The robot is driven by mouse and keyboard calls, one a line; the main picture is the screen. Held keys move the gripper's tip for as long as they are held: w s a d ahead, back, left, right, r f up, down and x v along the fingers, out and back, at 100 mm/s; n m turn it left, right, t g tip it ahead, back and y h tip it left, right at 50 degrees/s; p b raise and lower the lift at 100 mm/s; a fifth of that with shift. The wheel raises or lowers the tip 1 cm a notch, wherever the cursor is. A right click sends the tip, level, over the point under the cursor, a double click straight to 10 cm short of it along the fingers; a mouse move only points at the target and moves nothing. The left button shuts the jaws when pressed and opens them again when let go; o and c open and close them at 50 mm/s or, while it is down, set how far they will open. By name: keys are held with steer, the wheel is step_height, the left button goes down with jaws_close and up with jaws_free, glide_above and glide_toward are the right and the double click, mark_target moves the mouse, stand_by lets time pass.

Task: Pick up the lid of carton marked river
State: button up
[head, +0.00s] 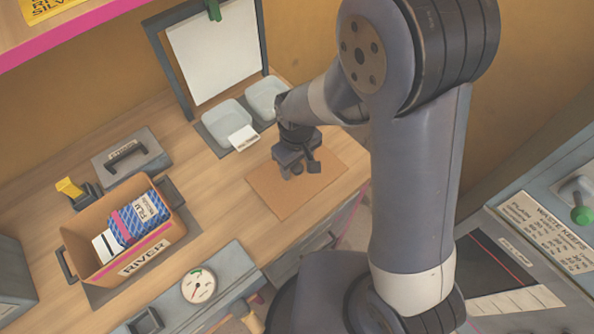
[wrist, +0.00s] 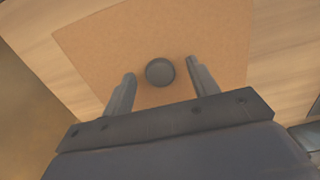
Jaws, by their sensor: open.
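The open carton marked RIVER (head: 150,254) stands at the left of the wooden worktop, with a blue patterned film box and a pink strip inside. A flat grey plate with a black handle (head: 110,172) lies behind it; its small label is too small to read, so I cannot tell if it is the carton's lid. My gripper (head: 304,170) is over the brown mat (head: 265,186), well right of carton and plate. In the wrist view the fingers (wrist: 161,72) are open, with a small dark round thing (wrist: 160,72) between them in the picture; I cannot tell if they touch it.
Two white trays (head: 226,122) and a white card stand behind the mat, below a framed white sheet (head: 215,50). A round dial (head: 199,287) is on the grey panel at the front. A yellow-handled item (head: 70,188) is beside the carton. Bare wood lies between carton and mat.

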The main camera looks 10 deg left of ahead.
steer(key=shift+c, duration=0.5)
jaws_close()
